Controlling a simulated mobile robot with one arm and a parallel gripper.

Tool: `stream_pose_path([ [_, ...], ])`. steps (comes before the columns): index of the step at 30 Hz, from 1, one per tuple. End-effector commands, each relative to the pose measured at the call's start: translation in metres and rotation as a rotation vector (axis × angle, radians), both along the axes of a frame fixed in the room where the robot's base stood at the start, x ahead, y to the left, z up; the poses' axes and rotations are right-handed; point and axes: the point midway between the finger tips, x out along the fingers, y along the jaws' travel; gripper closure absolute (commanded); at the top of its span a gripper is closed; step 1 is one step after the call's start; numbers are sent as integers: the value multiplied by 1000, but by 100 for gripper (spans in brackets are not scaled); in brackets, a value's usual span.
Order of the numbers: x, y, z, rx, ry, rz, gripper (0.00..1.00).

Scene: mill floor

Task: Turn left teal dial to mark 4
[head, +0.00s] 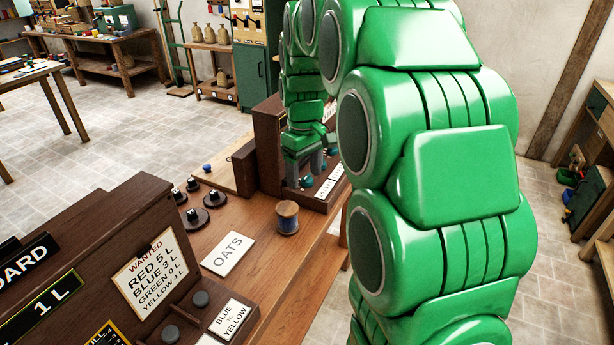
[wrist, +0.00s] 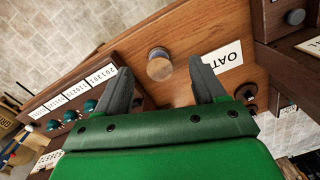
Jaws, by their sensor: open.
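Several teal dials (wrist: 90,106) stand in a row along a dark wooden panel, each beside a white label (wrist: 103,76). In the head view, part of the row, with a teal dial (head: 307,181), shows below my gripper (head: 305,168). My gripper also shows in the wrist view (wrist: 160,70), with its two grey fingers spread and nothing between them. One finger is beside the nearest teal dial in the wrist view; I cannot tell how far above it. The dial pointers and the marks are too small to read, and my arm hides part of the panel.
A wooden spool with blue thread (head: 287,217) stands on the bench near an OATS card (head: 228,254). Black knobs (head: 193,216) are to its left. A dark notice stand (head: 75,255) rises at the front left. The bench top around the spool is clear.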

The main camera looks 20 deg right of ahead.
Motion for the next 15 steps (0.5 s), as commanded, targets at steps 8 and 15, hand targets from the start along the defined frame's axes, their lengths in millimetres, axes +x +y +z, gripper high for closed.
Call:
stream_pose_path([
  [8,64,-18,-21,4,-19,87,30],
  [15,114,-35,-44,4,-32,163,30],
])
